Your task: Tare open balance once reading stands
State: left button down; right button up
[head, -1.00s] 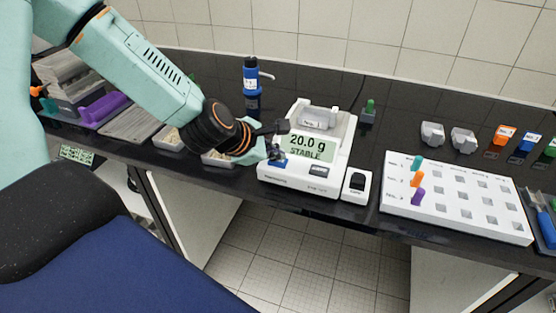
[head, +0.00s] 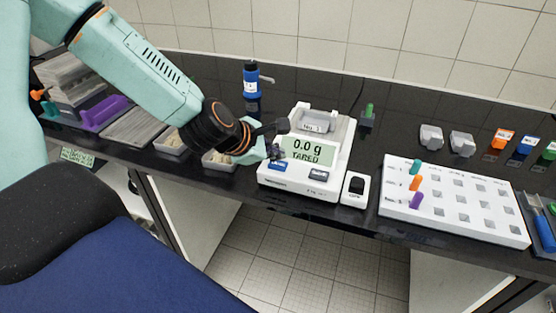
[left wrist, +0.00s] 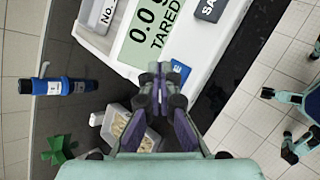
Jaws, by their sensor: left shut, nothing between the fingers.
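The white balance (head: 305,160) stands on the black bench, and its display (head: 307,150) reads 0.0 g TARED. The display also shows in the left wrist view (left wrist: 152,32). A container labelled "No. 1" (head: 314,126) sits on top of the balance. A blue button (head: 278,166) is on the front left of the balance, and another button (head: 318,176) is to its right. My left gripper (head: 277,150) is shut and empty at the balance's left front, just above the blue button. In the left wrist view its fingertips (left wrist: 160,75) partly cover that button. My right gripper is not in view.
A blue bottle (head: 251,77) stands behind the gripper. Small trays (head: 218,163) lie left of the balance. A small white device with a black top (head: 355,188) stands right of it, then a white rack (head: 455,200) with coloured pegs.

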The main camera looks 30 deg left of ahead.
aim_at(275, 165)
pick_arm(q)
jog(key=shift+r, duration=0.1)
notch_tip(275, 165, up, 5)
jog(key=p, duration=0.4)
jog(key=shift+p, duration=0.3)
dwell(0.8)
